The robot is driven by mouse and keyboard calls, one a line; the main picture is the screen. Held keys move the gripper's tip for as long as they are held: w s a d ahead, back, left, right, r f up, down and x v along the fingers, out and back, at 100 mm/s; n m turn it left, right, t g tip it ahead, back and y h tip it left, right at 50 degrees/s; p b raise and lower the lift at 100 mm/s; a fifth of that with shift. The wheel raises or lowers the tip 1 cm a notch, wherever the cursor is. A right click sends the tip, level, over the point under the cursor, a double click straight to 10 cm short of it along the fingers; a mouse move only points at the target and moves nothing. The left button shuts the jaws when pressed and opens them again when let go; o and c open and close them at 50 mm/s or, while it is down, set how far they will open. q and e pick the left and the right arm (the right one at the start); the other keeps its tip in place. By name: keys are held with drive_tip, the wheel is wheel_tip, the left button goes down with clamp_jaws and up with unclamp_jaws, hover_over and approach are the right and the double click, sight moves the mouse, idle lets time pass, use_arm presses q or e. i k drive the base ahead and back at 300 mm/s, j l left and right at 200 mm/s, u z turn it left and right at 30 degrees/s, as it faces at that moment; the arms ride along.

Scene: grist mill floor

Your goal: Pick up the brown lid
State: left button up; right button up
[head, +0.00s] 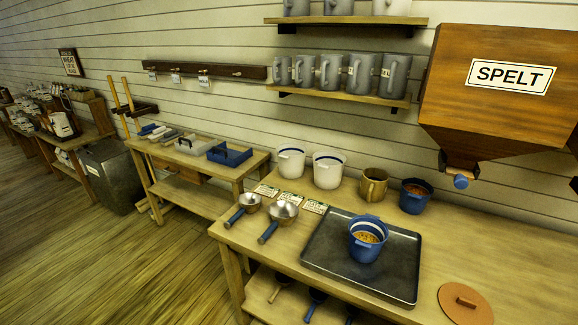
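The brown lid (465,303) is a flat round disc with a small raised handle on top. It lies on the wooden workbench (520,265) at the lower right of the head view, to the right of a dark metal tray (405,290) and apart from it. Its lower edge sits close to the bottom of the picture. Nothing covers the lid. Neither of my grippers shows in the head view.
A blue bucket (365,250) with grain stands on the tray. Behind are white buckets (328,170), a brass mug (373,186) and another blue bucket (414,197). Two scoops (280,217) lie left of the tray. The SPELT hopper (490,110) hangs above the bench's right part.

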sight(460, 302)
drive_tip(key=z, duration=1.65)
drive_tip(key=l+u, duration=0.1)
drive_tip(key=u, duration=0.3)
drive_tip(key=l+u, duration=0.1)
drive_tip(key=u, duration=0.35)
drive_tip(key=l+u, duration=0.1)
drive_tip(key=u, duration=0.3)
drive_tip(key=k+l+u, duration=0.2)
drive_tip(key=l, duration=0.25)
drive_tip(key=l+u, duration=0.25)
drive_tip(key=l, duration=0.2)
drive_tip(key=k+l+u, duration=0.2)
drive_tip(key=l, duration=0.2)
drive_tip(key=k+l+u, duration=0.2)
drive_tip(key=l, duration=0.2)
drive_tip(key=k+l+u, duration=0.25)
drive_tip(key=l, duration=0.1)
